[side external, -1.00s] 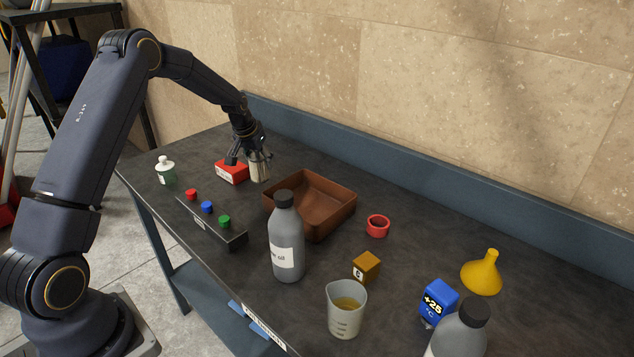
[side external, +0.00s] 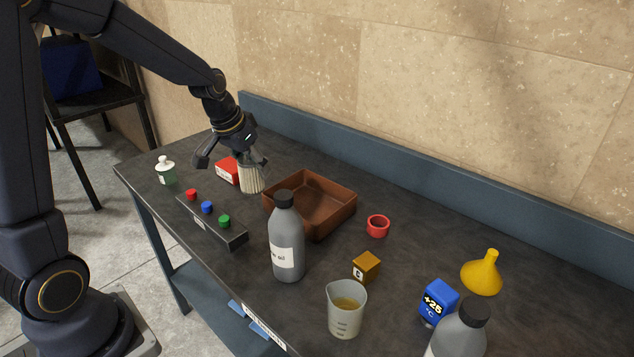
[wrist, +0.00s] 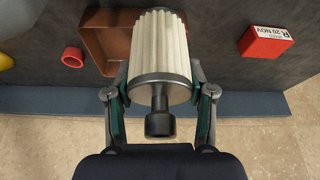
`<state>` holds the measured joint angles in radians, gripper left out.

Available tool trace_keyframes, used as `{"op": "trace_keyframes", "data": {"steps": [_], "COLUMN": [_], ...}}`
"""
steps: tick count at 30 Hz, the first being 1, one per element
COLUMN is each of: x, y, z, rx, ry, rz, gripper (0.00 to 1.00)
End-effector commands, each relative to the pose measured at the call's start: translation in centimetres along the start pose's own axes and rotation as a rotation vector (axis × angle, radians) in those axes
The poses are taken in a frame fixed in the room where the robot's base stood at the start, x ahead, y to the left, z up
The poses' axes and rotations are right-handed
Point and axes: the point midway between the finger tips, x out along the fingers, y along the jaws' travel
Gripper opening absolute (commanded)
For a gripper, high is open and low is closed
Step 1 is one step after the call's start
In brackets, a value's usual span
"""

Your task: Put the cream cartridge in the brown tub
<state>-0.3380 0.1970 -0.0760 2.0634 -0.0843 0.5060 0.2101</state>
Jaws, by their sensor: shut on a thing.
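The cream cartridge (side external: 251,179) is a ribbed cylinder with a grey end cap and a dark stub, clear in the wrist view (wrist: 160,50). My gripper (side external: 237,163) is shut on it, with one finger on each side of the cap in the wrist view (wrist: 160,97). The brown tub (side external: 338,212) is an open square box on the table, just right of the cartridge in the side view. The tub shows partly behind the cartridge in the wrist view (wrist: 98,42). No contents show in its visible part.
A red box (side external: 228,170) stands left of the cartridge. A button panel (side external: 212,222) and a grey oil bottle (side external: 286,245) stand in front of the tub. A red ring (side external: 377,226), an orange-brown cube (side external: 366,267) and a beaker (side external: 345,310) are to the right.

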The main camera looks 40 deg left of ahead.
Motion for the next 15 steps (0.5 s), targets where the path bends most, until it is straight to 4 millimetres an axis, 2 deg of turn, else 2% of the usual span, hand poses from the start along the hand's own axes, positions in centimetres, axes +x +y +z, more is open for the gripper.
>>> {"op": "trace_keyframes", "data": {"steps": [1,3,6,10,15], "x": [-0.2,-0.4,-0.3,1.5,5.2], "y": [1.8,3.6,5.0,5.5,5.5], "z": [0.0,0.0,-0.3,-2.0,-5.5], "rx": [0.04,0.078,0.109,0.118,0.116], "ry": [0.003,0.006,0.011,0.009,0.009], "rz": [0.017,0.033,0.045,0.049,0.048], "gripper": [0.15,0.15,0.15,0.15,0.15]}}
